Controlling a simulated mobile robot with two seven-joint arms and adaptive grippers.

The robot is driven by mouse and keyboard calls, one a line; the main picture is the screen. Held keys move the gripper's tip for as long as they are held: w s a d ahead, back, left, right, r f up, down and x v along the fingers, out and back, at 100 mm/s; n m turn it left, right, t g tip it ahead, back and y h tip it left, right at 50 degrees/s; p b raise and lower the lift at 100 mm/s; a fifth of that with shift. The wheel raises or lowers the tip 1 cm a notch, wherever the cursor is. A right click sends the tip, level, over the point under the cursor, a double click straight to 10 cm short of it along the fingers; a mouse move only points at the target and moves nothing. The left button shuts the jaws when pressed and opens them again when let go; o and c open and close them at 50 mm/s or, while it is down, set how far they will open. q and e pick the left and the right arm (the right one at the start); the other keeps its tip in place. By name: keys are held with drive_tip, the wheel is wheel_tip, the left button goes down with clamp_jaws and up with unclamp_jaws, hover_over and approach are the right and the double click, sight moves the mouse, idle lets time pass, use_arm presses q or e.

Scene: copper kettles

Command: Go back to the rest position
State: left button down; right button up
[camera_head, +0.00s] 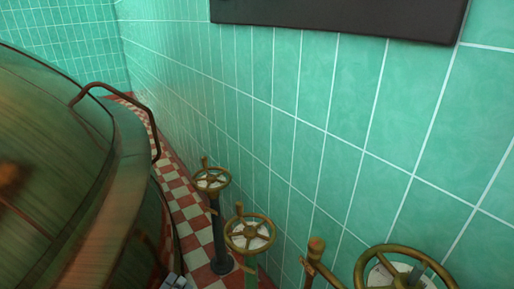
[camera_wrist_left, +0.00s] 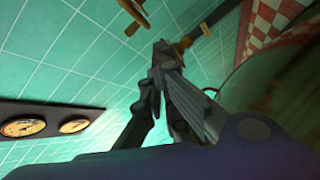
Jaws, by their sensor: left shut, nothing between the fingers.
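My left gripper (camera_wrist_left: 163,50) fills the middle of the left wrist view. Its dark fingers come together at the tips, and I see nothing held between them. In the head view only a small grey part of my left gripper (camera_head: 174,281) shows at the bottom edge, between the copper kettle and the valves. My right gripper is in neither view.
A large copper kettle (camera_head: 60,130) with a bent handrail (camera_head: 150,115) stands at left. Several brass valve wheels (camera_head: 250,235) on posts line the green tiled wall (camera_head: 290,110). A dark gauge panel (camera_wrist_left: 50,122) is on the wall. The checkered floor (camera_head: 190,205) is narrow here.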

use_arm(q)
drive_tip(key=s+r+m+g+y+p, duration=0.1)
drive_tip(key=s+m+g+p, duration=0.1)
drive_tip(key=s+p, duration=0.4)
drive_tip(key=s+d+r+m+g+y+p, duration=0.1)
drive_tip(key=s+p, duration=0.6)
drive_tip(key=s, duration=1)
drive_tip(key=s+r+m+g+y+p, duration=0.2)
drive_tip(key=s+m+p, duration=0.4)
drive_tip(key=s, duration=0.6)
drive_tip(key=shift+d+r+g, duration=0.25)
drive_tip(key=shift+r+g, duration=0.4)
drive_tip(key=shift+g, duration=0.55)
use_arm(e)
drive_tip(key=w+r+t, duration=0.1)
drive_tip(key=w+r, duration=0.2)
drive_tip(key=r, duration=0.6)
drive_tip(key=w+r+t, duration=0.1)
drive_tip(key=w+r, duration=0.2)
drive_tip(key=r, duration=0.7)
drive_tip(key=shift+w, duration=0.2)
use_arm(q)
drive_tip(key=shift+s, duration=0.1)
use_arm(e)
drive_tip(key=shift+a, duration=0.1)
